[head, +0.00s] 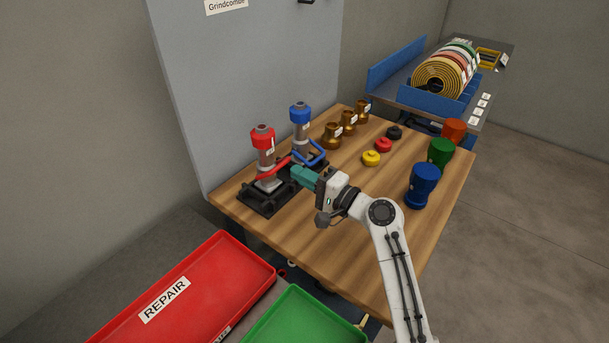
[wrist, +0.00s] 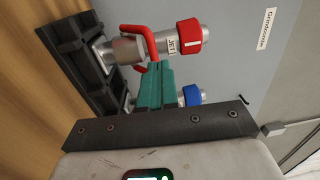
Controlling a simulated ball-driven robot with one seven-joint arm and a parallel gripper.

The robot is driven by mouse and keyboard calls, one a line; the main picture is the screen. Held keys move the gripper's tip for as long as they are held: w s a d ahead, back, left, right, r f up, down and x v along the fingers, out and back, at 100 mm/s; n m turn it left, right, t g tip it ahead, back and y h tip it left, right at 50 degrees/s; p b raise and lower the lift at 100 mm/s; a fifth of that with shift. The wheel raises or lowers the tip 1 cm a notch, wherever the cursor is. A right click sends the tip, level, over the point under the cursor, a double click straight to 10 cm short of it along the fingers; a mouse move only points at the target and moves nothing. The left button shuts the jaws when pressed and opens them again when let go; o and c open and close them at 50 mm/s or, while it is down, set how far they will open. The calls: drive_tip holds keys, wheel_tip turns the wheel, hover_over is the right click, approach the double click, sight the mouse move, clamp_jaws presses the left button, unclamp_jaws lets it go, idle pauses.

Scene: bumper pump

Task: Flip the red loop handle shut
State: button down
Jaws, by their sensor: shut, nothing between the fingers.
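The red loop handle (head: 274,173) sticks out low to the right from the grey pump body under a red cap (head: 263,135). In the wrist view the red handle (wrist: 138,32) curves along the pump's side, near the red cap (wrist: 188,36). My gripper (head: 303,176) has teal fingers, shut and empty, close to the handle's outer end. In the wrist view the fingertips (wrist: 158,68) overlap the handle's end; I cannot tell whether they touch. The blue loop handle (head: 311,158) belongs to the blue-capped pump (head: 300,118) behind; my fingers partly hide that pump in the wrist view.
Both pumps stand on black bases (head: 262,199) on the wooden table (head: 330,232). Brass fittings (head: 332,135), small knobs (head: 371,158) and coloured cups (head: 424,184) stand to the right. A red REPAIR tray (head: 215,283) and a green tray (head: 297,322) lie in front.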

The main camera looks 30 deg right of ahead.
drive_tip(key=b+v, duration=0.2)
drive_tip(key=v, duration=0.8)
drive_tip(key=shift+s+r, duration=0.2)
drive_tip(key=shift+r, duration=0.4)
drive_tip(key=shift+d, duration=0.1)
